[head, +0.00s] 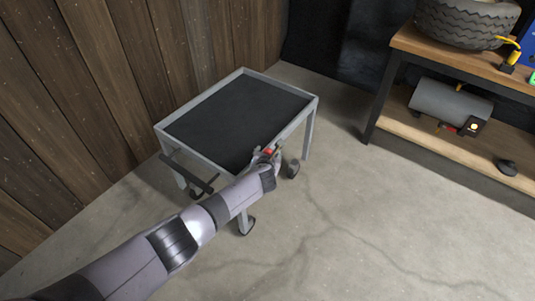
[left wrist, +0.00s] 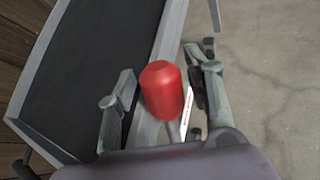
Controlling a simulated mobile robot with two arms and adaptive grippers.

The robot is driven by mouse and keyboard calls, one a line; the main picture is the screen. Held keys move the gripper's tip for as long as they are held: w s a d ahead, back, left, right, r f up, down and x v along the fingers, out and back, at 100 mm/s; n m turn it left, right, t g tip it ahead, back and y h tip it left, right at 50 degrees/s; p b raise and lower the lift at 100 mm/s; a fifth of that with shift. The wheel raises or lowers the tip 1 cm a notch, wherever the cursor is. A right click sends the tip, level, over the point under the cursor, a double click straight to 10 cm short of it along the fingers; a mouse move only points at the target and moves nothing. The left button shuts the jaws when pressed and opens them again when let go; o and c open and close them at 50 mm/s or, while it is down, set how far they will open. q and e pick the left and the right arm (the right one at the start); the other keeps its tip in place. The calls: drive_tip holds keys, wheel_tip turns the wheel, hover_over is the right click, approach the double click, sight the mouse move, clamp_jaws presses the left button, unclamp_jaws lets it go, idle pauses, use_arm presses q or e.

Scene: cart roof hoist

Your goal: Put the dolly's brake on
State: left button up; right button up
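The dolly (head: 309,108) is a grey metal cart with a black top and dark wheels, standing on the concrete floor by the wooden wall. A red knob (head: 268,152), seemingly the brake lever's handle, is at its near side rail. In the left wrist view the red knob (left wrist: 162,88) stands between the two fingers of my left gripper (left wrist: 160,95), with a white label with red marks beside its stem. The fingers are apart and I see a gap at the left finger. In the head view my left gripper (head: 270,160) hides the lever's lower part. My right gripper is not seen.
A black push handle (head: 188,172) sticks out at the dolly's left end. A wooden shelf bench (head: 435,48) stands at the right, with a tire (head: 465,20) on top and a grey cylinder (head: 448,104) on its lower shelf. The floor in front is clear.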

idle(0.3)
use_arm(q)
drive_tip(key=shift+s, duration=0.1)
drive_tip(key=shift+v, duration=5.95)
drive_tip(key=shift+c, duration=0.2)
